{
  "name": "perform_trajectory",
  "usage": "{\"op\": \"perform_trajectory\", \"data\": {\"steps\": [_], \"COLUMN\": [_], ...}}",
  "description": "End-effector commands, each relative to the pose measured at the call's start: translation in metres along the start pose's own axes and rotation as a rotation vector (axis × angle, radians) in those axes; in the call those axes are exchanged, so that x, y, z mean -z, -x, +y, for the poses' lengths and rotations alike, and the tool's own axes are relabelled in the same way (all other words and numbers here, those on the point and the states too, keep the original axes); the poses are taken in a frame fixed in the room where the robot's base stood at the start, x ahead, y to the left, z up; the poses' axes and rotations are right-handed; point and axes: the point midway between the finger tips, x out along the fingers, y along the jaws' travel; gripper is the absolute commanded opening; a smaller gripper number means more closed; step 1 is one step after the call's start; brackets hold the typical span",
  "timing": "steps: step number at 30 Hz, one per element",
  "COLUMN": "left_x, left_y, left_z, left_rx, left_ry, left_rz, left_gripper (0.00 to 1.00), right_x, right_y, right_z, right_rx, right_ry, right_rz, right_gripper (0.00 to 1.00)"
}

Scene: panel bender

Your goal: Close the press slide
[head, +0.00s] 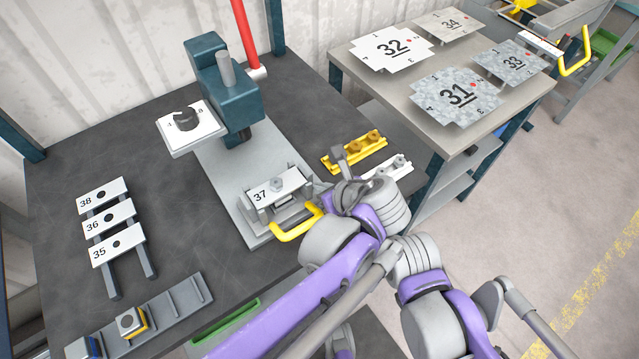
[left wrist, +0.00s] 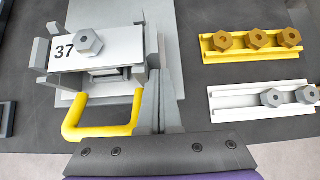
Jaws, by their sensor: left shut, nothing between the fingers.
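The press (head: 225,85) is a teal body with a grey ram and a red lever (head: 246,40). Its grey base plate runs toward the front of the bench. The slide sits at the front end of the base, away from the ram, carrying a white plate marked 37 (head: 262,194) with a hex nut. A yellow handle (head: 297,224) sticks out at its front. My left gripper (head: 318,192) is shut and empty, close beside the handle's right side. In the left wrist view its fingers (left wrist: 158,98) stand right of the handle (left wrist: 103,132); contact is unclear. My right gripper is not visible.
A yellow rail (head: 352,152) and a white rail (head: 392,168) with nuts lie right of the slide. Plates 38, 36 and 35 (head: 116,244) stand on a rack at left. A side table (head: 375,72) holds several numbered sheets. Bench between rack and press is clear.

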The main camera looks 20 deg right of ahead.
Motion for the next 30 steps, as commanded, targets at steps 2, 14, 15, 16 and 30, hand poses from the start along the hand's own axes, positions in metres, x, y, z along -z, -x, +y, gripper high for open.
{"op": "perform_trajectory", "data": {"steps": [2,14,15,16,30], "left_x": [0.001,-0.004,-0.008,-0.012,-0.093], "left_y": [0.001,-0.004,-0.008,-0.012,-0.093], "left_z": [0.0,0.0,0.0,0.0,0.0], "left_rx": [0.001,0.0,-0.001,-0.003,-0.001], "left_ry": [-0.001,0.0,0.001,0.003,0.001], "left_rz": [0.0,0.0,0.001,0.001,0.0], "left_gripper": [0.0,0.0,0.0,0.0,0.0], "right_x": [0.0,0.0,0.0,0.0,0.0], "right_y": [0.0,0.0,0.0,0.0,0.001], "right_z": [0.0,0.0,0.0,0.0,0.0], "right_rx": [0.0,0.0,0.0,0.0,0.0], "right_ry": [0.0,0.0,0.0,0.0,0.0], "right_rz": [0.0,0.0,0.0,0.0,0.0], "right_gripper": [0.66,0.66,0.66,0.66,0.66]}}
